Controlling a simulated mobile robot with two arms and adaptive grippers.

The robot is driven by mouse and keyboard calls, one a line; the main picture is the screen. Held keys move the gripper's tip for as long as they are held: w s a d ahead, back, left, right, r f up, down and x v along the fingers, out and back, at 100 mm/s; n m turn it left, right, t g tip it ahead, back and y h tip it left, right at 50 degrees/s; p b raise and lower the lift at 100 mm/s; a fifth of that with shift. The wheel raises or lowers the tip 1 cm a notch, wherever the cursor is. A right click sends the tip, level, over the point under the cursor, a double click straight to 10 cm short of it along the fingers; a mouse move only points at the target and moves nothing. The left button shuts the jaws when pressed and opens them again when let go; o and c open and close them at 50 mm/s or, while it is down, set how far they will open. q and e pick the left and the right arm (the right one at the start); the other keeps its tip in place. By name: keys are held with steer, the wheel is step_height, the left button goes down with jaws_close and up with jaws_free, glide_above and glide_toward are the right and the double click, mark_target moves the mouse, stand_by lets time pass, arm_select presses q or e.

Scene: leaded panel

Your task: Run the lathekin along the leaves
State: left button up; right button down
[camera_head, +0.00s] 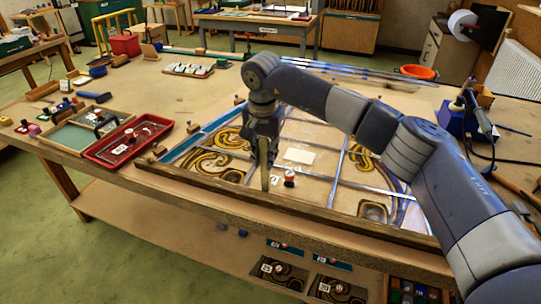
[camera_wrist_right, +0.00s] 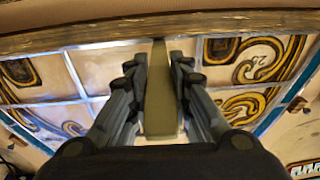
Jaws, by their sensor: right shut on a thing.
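My right gripper (camera_head: 264,130) points down over the leaded panel (camera_head: 298,156) on the bench. It is shut on a flat olive-tan stick, the lathekin (camera_head: 265,176), which hangs upright with its lower end at the panel's near part. In the right wrist view the lathekin (camera_wrist_right: 160,95) lies between the two fingers, its far end by the wooden edge strip. I cannot tell whether its tip touches a lead. Grey lead strips (camera_head: 322,178) divide the panel, with swirled brown and yellow glass at left and right. My left gripper is not in view.
A small red-and-white knobbed piece (camera_head: 289,178) stands on the panel close right of the lathekin. A red tray (camera_head: 126,139) and a wooden box (camera_head: 75,136) sit left of the panel. A blue soldering stand (camera_head: 457,118) is at the right.

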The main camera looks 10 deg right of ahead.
steer(key=w+a+p, duration=0.1)
steer(key=w+a, duration=0.3)
steer(key=a, duration=0.2)
stand_by(1.1)
steer(key=shift+d, duration=0.1)
step_height(320, 180, up, 5)
steer(key=p, duration=0.3)
steer(key=shift+p, duration=0.35)
